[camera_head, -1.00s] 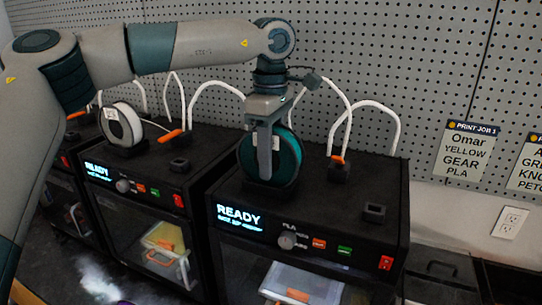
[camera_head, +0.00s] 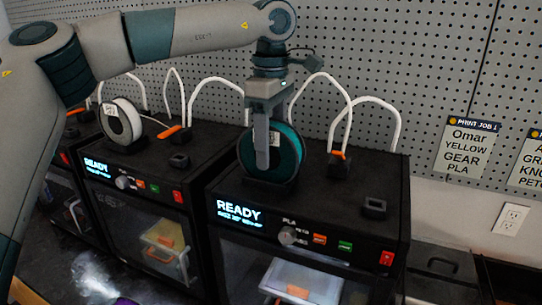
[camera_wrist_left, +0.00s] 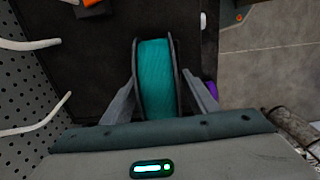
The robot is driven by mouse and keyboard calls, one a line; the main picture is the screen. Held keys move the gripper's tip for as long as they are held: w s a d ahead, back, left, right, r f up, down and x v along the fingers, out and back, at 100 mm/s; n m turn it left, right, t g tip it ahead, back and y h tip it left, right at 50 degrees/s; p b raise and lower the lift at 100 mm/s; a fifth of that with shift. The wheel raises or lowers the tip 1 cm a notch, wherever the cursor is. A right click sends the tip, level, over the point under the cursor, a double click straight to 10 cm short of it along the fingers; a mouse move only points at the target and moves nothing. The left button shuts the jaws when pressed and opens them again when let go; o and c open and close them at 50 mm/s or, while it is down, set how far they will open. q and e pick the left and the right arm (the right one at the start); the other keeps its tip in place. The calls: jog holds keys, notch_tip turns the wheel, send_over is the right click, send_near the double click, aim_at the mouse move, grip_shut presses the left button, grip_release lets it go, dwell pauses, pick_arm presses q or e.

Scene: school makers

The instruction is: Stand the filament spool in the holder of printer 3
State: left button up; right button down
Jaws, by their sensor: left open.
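The teal filament spool (camera_head: 287,152) stands upright in the holder (camera_head: 268,183) on top of the printer in the middle right, whose screen reads READY. My left gripper (camera_head: 262,150) points down over the spool from above. In the left wrist view the teal spool (camera_wrist_left: 155,78) lies between my two open fingers (camera_wrist_left: 160,100), with a gap at each side. The fingers straddle its flanges without clear contact. My right gripper is not in view.
A second printer (camera_head: 150,200) on the left bears a white spool (camera_head: 121,122). White tubes (camera_head: 335,110) arch behind the printers near the pegboard (camera_head: 400,60). An empty black square part (camera_head: 374,207) sits at the right printer's front corner.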

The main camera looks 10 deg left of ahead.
aim_at(271, 122)
pick_arm(q)
notch_tip(271, 122, up, 9)
jog(key=shift+d+f+b, duration=0.1)
jog(key=shift+f+b, duration=0.1)
jog(key=shift+b, duration=0.9)
jog(key=shift+r, duration=0.75)
jog(key=shift+r, duration=0.15)
